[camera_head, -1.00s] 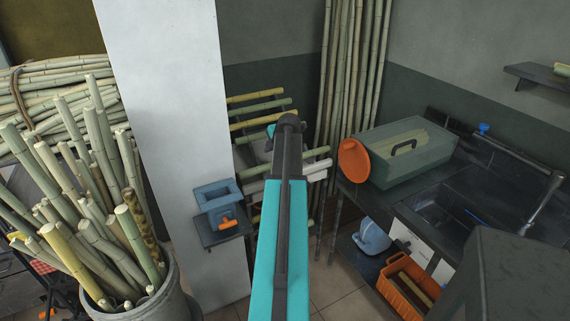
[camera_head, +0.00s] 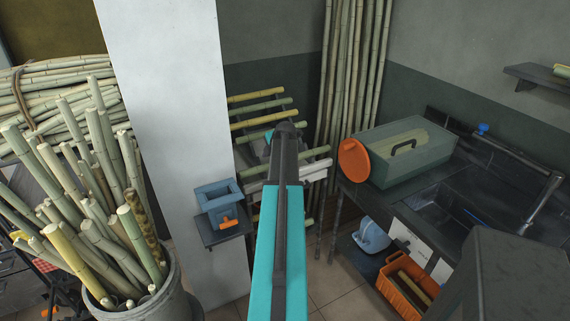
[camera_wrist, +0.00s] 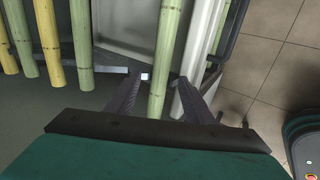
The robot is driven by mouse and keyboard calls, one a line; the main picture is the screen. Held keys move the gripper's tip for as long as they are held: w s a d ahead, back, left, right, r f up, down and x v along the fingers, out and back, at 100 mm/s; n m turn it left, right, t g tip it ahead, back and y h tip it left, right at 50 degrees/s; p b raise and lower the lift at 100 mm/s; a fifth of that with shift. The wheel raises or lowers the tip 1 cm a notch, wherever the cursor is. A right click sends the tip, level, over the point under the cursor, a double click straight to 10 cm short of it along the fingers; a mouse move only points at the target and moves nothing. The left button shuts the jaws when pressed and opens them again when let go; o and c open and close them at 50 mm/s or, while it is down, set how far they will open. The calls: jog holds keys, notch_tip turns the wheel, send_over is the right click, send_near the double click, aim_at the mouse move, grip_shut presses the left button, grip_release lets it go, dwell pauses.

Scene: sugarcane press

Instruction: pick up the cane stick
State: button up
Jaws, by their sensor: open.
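In the wrist view, a pale green cane stick (camera_wrist: 166,55) runs from the top edge down between the two dark fingers of my gripper (camera_wrist: 157,80). The fingers are apart, one on each side of the stick, with gaps showing, and they are not closed on it. The stick's lower end is near the gripper's palm. In the head view, a green stick (camera_head: 316,156) on the rack sticks out to the right of my teal arm, and it seems to be this one. My gripper is hidden behind my arm there.
Several other sticks lie side by side at the left of the wrist view, such as a yellow one (camera_wrist: 52,45). A white bar (camera_wrist: 204,40) runs close on the right. A white pillar (camera_head: 170,120), a bucket of canes (camera_head: 160,303) and a dark counter (camera_head: 400,205) stand around.

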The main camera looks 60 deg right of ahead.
aim_at(267, 165)
jog(key=shift+p+x, duration=0.85)
jog(key=shift+x, duration=1.4)
grip_shut()
